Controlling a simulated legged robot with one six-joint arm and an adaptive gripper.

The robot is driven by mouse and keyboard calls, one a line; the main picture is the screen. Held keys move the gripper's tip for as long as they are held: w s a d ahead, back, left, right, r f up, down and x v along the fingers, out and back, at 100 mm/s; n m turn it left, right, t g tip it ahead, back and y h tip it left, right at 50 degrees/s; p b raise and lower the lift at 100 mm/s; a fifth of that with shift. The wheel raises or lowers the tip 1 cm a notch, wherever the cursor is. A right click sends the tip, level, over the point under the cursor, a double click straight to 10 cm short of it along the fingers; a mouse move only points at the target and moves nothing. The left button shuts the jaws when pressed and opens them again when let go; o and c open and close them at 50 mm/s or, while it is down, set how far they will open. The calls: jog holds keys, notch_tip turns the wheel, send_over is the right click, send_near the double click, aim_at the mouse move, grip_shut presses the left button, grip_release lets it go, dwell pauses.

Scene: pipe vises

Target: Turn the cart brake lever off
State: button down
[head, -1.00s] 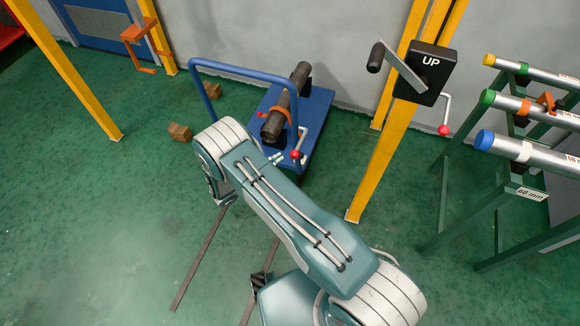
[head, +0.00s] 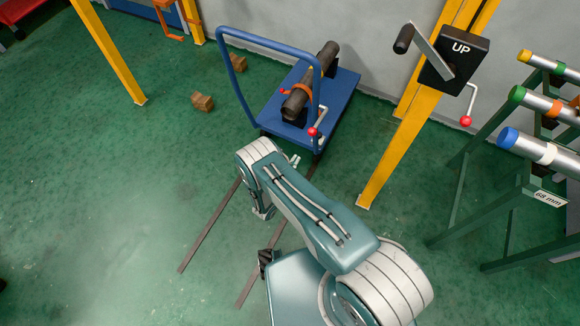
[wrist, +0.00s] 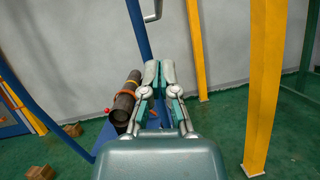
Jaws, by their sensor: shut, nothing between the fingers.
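The blue cart (head: 342,95) stands on the green floor in the head view, with a dark pipe (head: 318,78) held on it. A lever with a red ball knob (head: 313,132) rises at its near end beside the blue handle bar; it looks like the brake lever. My gripper (head: 295,160) shows only as small tips past my arm, below and left of that knob, apart from it in the picture. In the wrist view my gripper (wrist: 158,72) has its fingers together, empty, in front of the cart's blue post (wrist: 138,30). I cannot make out the near knob there.
A yellow post (head: 395,140) with a black UP crank box (head: 453,60) stands right of the cart. A green rack (head: 510,190) with pipes is at far right. Wooden blocks (head: 202,102) lie left of the cart.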

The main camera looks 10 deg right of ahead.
jog(key=w+d+r, duration=0.3)
jog(key=d+r, duration=0.1)
jog(key=r, duration=0.1)
jog(key=shift+w+d+r, duration=0.15)
jog(key=shift+w+r, duration=0.05)
jog(key=shift+w, duration=0.05)
jog(key=shift+r, duration=0.1)
